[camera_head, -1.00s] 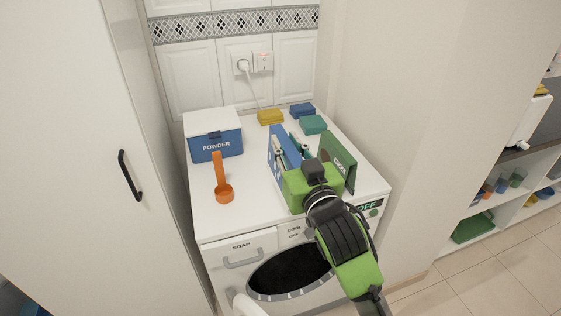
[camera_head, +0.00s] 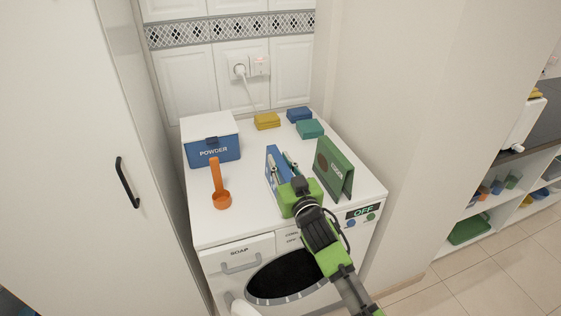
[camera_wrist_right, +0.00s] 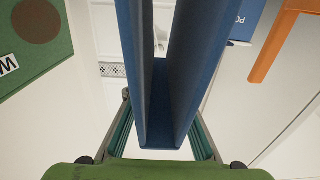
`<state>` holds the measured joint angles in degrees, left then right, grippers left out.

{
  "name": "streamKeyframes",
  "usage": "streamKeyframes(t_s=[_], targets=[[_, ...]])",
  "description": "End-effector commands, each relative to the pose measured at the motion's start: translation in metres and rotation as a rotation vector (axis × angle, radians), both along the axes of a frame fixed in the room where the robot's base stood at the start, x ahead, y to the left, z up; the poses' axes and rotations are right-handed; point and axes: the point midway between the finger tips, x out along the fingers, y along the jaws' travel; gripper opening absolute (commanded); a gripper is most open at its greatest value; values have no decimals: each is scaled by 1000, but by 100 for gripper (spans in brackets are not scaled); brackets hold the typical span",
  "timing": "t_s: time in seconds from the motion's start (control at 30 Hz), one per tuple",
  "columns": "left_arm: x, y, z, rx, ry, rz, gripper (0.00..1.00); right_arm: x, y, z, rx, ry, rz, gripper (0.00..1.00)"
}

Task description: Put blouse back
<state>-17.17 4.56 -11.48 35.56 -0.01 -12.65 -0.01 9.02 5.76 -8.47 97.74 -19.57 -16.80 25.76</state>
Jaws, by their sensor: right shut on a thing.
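No blouse can be told for certain. A blue upright folded panel (camera_head: 274,163) stands on the washing machine top (camera_head: 255,215), in front of its middle. My right gripper (camera_head: 284,168) is shut on this blue panel, with one finger on each side. In the right wrist view the blue panel (camera_wrist_right: 157,75) is V-shaped, with its closed edge between the fingers. A green folded panel (camera_head: 333,166) with a label stands apart to the right.
Small yellow (camera_head: 267,121), blue (camera_head: 299,114) and teal (camera_head: 310,129) folded pieces lie at the back. A wall rises on the right; a white cabinet (camera_head: 75,160) stands at the left.

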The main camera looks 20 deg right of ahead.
Motion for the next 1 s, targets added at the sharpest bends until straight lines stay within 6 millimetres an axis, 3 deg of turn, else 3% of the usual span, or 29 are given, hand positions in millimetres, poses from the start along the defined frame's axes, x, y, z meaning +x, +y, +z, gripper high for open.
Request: streamKeyframes(t_s=[0.3, 0.33, 0.4, 0.77, 1.0], targets=[[0, 0, -3, 0, -1, 0, 47, 0, 0, -3, 0, -1, 0, 0], [0, 0, -2, 0, -1, 0, 47, 0, 0, -3, 0, 0, 0, 26], [0, 0, -2, 0, -1, 0, 47, 0, 0, -3, 0, 0, 0, 38], [0, 0, 1, 0, -1, 0, 47, 0, 0, 1, -1, -1, 0, 38], [0, 0, -4, 0, -1, 0, 47, -31, -1, -3, 0, 2, 0, 38]])
